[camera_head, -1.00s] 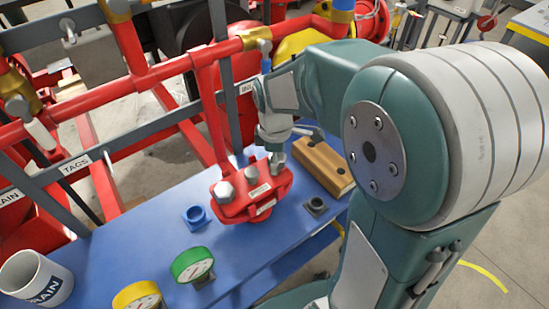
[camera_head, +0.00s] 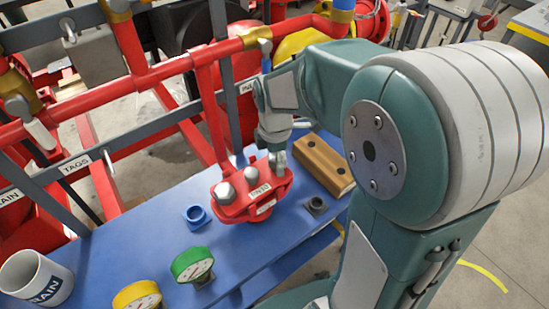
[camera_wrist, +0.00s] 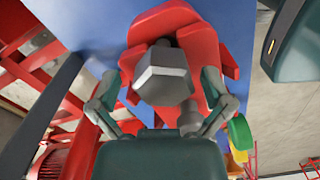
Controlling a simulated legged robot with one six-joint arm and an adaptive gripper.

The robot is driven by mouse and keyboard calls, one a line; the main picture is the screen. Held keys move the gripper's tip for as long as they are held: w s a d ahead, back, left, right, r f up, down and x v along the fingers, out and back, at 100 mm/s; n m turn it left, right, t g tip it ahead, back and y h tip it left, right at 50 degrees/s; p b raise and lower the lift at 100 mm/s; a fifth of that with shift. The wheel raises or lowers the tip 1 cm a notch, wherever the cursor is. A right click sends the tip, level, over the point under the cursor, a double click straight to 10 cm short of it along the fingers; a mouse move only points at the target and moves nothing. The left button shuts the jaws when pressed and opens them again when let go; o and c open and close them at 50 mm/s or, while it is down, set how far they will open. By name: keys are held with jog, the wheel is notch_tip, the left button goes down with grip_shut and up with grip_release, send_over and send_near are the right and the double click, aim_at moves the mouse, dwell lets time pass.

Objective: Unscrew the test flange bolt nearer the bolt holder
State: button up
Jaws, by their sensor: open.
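The red test flange (camera_head: 238,208) with a label stands on the blue bench. In the wrist view, a grey hex bolt head (camera_wrist: 163,75) stands between the two spread fingers of my gripper (camera_wrist: 160,92), with a visible gap on both sides. A smaller grey bolt (camera_wrist: 191,118) shows behind, near the right finger.
A blue socket (camera_head: 196,216) and a dark socket (camera_head: 316,206) flank the flange. Red pipes (camera_head: 150,75) and a grey rail run behind.

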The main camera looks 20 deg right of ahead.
notch_tip(320, 180, up, 12)
dwell(0.6)
jog(key=f+m, duration=0.5)
jog(key=m, duration=0.1)
jog(key=f+m, duration=0.6)
jog(key=m, duration=0.1)
jog(key=shift+s+d+f, duration=0.2)
dwell(0.6)
